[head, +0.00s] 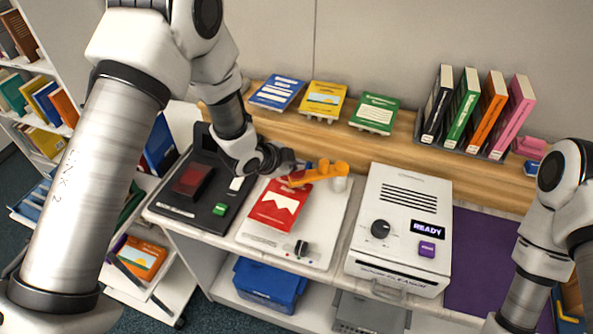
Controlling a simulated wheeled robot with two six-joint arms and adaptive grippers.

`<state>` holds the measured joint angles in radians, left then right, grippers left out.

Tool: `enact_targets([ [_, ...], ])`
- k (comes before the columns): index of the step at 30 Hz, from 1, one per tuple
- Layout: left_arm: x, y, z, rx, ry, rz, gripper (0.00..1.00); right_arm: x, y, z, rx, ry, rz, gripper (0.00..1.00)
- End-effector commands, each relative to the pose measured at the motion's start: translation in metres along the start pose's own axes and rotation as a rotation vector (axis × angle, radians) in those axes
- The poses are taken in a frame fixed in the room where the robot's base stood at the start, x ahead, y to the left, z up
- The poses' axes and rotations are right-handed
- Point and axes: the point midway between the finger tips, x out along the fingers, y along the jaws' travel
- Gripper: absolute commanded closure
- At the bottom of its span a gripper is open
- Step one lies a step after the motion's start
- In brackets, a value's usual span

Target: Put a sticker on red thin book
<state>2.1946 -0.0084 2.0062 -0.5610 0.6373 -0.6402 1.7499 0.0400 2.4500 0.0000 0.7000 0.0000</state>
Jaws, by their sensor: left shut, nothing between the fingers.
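A red thin book (275,207) with a white zigzag on its cover lies on a white station plate (256,241) in the middle of the view. My left gripper (301,167) is shut and empty just above the book's far edge. It is beside an orange part (322,173) at the back of the plate; I cannot tell whether they touch. A small white label-like piece (237,184) shows on the black device to the left; I cannot tell whether it is a sticker. My right arm shows at the right edge, but its gripper is out of view.
A black device (183,217) with a green button stands left of the plate. A white machine (400,231) reading "READY" stands right. Blue, yellow and green books (375,114) lie on the wooden ledge; several books stand upright farther right. A purple mat (480,262) looks clear.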

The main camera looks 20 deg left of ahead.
Motion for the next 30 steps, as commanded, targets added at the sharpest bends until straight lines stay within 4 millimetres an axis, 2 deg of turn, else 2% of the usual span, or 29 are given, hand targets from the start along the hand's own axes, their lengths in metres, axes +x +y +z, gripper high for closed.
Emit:
enact_targets([
  [30, 0.0092, 0.0070, 0.0069, 0.000, -0.001, 0.001, 1.00, 0.0107, 0.0001, -0.0001, 0.000, 0.000, 0.000, 0.49],
])
